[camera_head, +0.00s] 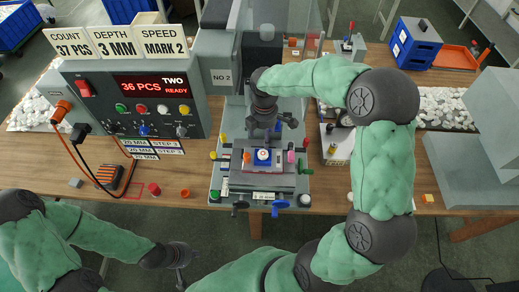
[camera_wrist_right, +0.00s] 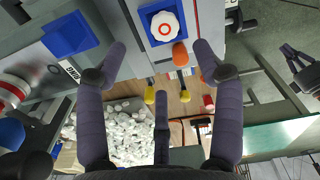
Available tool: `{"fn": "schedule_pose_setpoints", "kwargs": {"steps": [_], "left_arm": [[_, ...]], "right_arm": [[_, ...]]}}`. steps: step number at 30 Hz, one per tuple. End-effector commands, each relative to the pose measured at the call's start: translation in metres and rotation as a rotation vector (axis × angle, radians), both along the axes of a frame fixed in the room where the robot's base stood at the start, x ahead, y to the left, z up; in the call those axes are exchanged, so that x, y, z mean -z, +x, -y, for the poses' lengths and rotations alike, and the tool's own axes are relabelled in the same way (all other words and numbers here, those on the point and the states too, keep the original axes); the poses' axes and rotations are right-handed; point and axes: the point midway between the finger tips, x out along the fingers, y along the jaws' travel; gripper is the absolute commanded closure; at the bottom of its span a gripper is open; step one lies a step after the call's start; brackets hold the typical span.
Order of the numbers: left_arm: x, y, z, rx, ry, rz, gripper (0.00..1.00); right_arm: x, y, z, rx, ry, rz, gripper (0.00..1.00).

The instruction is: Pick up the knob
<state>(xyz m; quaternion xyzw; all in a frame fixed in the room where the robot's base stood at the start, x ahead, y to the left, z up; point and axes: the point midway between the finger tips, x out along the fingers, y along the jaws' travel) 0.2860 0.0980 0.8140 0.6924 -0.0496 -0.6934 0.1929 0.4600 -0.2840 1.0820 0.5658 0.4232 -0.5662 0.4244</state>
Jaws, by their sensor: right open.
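In the head view a white-topped round piece (camera_head: 263,155), apparently the same knob, sits on the printer's stage (camera_head: 250,181). My right gripper (camera_head: 275,125) is over the back of the stage, close to the knob. Its fingers (camera_wrist_right: 162,70) are spread and empty, with the knob beyond them. My left gripper (camera_head: 182,256) hangs low in front of the table, away from the knob; its finger opening is unclear.
The control box (camera_head: 135,100) stands left of the stage. Coloured knobs and levers surround the stage, with a blue handwheel (camera_head: 281,207) in front. A red cylinder (camera_head: 154,188) and an orange ring (camera_head: 185,193) lie on the table. A blue bin (camera_head: 417,43) stands at back right.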

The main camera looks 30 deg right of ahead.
Motion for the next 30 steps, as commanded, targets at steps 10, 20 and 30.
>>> {"fn": "schedule_pose_setpoints", "kwargs": {"steps": [10,20,30], "left_arm": [[0.006,0.0,0.0,0.0,0.0,0.0,1.0],[0.01,0.0,0.0,0.0,0.0,0.001,1.0],[0.013,0.0,0.0,0.0,0.0,0.001,1.0]], "right_arm": [[0.042,-0.001,-0.001,0.002,0.001,-0.001,0.32],[0.071,-0.005,-0.004,0.001,0.002,-0.005,0.32],[0.095,-0.004,-0.004,0.002,0.003,0.001,0.32]]}}
